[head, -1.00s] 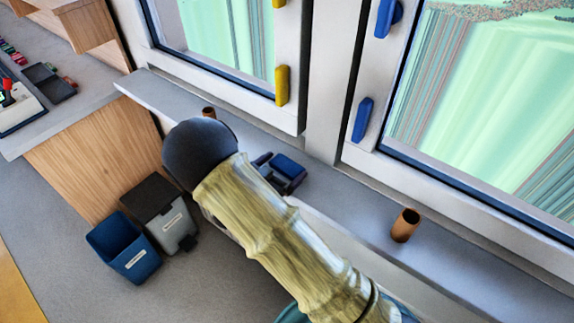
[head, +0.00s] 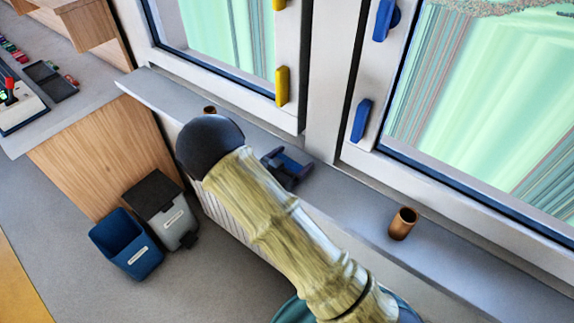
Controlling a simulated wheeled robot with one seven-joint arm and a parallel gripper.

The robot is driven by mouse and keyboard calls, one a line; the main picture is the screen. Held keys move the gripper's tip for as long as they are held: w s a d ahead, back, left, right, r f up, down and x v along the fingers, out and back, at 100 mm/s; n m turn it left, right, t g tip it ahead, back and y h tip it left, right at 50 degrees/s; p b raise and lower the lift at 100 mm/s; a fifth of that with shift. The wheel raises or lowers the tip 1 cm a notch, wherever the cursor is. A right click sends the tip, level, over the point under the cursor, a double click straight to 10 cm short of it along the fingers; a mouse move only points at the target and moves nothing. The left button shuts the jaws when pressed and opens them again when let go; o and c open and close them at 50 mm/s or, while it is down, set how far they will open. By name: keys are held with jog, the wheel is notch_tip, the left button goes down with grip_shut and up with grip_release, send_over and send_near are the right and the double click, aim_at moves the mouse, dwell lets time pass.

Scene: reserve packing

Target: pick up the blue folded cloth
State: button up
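My arm reaches from the bottom of the head view to the window sill, and its dark rounded joint hides part of the sill. My gripper (head: 284,175) shows only in part beyond the arm, as small dark shapes low over the sill. A small dark-blue patch (head: 294,160) lies among these shapes. It may be the blue folded cloth, but it is too small and too covered to be sure. The fingertips are not clear, so I cannot tell whether they are open or shut, or whether they touch the cloth.
The grey window sill (head: 345,205) carries a brown cup (head: 403,223) to the right and another brown object (head: 209,110) behind my arm. A blue bin (head: 125,243) and a grey dark-lidded bin (head: 165,215) stand on the floor. Window handles jut out above the sill.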

aim_at(291, 159)
jog(key=shift+a+r, duration=0.1)
jog(key=shift+c, duration=0.3)
jog(key=shift+w+r, duration=0.1)
jog(key=shift+r, duration=0.4)
notch_tip(291, 159, up, 9)
jog(key=shift+f+b, duration=0.1)
jog(key=shift+b, duration=0.8)
